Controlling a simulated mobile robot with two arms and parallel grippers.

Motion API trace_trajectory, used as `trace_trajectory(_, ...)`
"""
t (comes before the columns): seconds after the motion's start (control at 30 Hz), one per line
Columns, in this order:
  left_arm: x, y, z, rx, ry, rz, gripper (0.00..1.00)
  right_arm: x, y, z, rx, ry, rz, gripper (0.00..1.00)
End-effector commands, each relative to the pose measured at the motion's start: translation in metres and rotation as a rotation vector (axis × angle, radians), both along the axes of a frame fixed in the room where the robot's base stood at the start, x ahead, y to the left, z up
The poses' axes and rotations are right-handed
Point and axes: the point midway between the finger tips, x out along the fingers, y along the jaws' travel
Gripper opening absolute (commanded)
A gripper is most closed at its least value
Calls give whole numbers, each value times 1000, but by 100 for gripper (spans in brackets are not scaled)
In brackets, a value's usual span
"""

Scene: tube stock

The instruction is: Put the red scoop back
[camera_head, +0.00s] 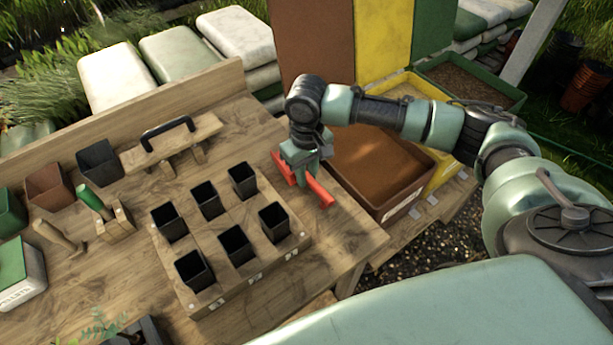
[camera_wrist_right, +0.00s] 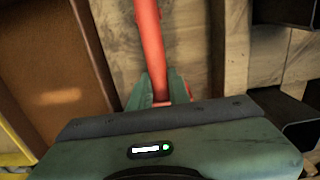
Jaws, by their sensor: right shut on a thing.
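The red scoop (camera_head: 322,193) is at the right end of the wooden bench, beside the brown bin (camera_head: 411,199). My right gripper (camera_head: 303,174) points down and is shut on it. Red shows on both sides of the fingers. In the right wrist view, the scoop (camera_wrist_right: 149,45) runs up from between the two fingertips (camera_wrist_right: 161,93). The scoop lies low over the bench top; I cannot tell if it touches the wood. My left gripper is not in view.
A wooden rack (camera_head: 249,282) with several black pots stands just left of the scoop. A wooden stand with a black handle (camera_head: 167,131) is farther back. Yellow (camera_head: 445,168) and green (camera_head: 515,97) bins lie beyond the brown one. Bare bench top lies in front of the scoop.

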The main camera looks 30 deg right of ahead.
Motion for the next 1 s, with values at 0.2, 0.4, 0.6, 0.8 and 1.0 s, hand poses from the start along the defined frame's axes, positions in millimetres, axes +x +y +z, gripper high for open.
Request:
trace_trajectory(0.2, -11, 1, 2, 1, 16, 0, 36, 0, 0, -18, 0, -2, 1, 0)
trace_trajectory(0.4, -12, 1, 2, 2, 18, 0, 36, 0, 0, -18, 0, -2, 1, 0)
trace_trajectory(0.6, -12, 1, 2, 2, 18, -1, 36, 0, 0, -20, 0, -1, 1, 40)
trace_trajectory(0.8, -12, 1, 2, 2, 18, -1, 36, 0, 0, -20, 0, -1, 1, 40)
trace_trajectory(1.0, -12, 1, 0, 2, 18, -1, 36, 1, 0, -14, 1, -3, 0, 40)
